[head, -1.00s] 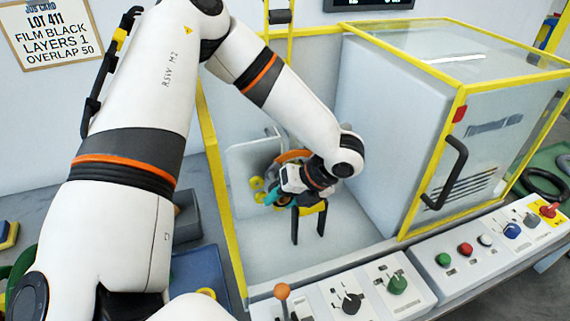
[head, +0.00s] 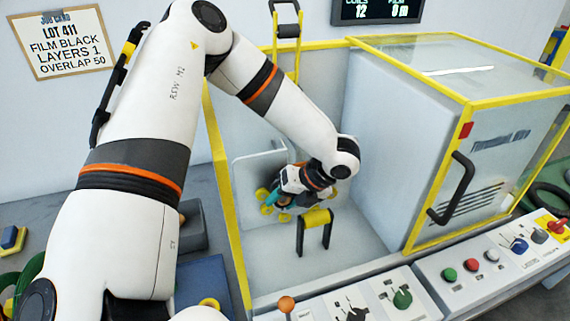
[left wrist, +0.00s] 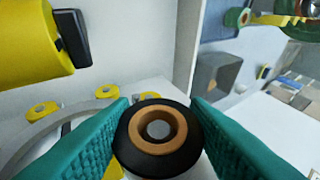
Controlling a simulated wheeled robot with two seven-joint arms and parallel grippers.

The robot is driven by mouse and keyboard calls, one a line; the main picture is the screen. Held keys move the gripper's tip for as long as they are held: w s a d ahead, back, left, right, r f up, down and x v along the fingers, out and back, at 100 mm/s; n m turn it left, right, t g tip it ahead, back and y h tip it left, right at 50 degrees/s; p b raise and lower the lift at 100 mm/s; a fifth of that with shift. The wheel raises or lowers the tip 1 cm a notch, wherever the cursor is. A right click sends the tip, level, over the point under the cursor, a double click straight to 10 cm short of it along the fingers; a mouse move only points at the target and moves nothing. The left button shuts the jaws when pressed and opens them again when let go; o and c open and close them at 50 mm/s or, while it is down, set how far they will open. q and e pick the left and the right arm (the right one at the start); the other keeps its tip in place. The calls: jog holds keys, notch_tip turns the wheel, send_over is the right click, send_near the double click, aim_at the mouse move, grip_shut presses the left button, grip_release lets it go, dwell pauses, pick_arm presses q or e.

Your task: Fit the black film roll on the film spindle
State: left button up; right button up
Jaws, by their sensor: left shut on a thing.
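The black film roll (left wrist: 158,140) has a brown core with a hole and shows in the left wrist view between my teal finger pads. My left gripper (left wrist: 160,125) is shut on it. In the head view my left gripper (head: 284,196) is inside the yellow-framed machine bay, beside the small yellow rollers. The roll is mostly hidden there by my wrist. A pale grey disc fills the core's hole; I cannot tell whether it is the film spindle. I cannot make out the spindle elsewhere. My right gripper is out of view.
A yellow roller on a black bracket (head: 316,218) stands just right of the gripper; a yellow cylinder (left wrist: 35,45) fills the wrist view's upper left. Several small yellow rollers (left wrist: 42,110) sit close by. The clear guarded door (head: 500,140) and control panel (head: 480,262) bound the bay.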

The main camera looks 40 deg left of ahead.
pick_arm(q)
jog(key=shift+a, duration=0.1)
jog(key=o, duration=1.1)
jog(key=shift+o, duration=0.2)
jog(key=b+v, duration=0.1)
jog(key=v, duration=1.1)
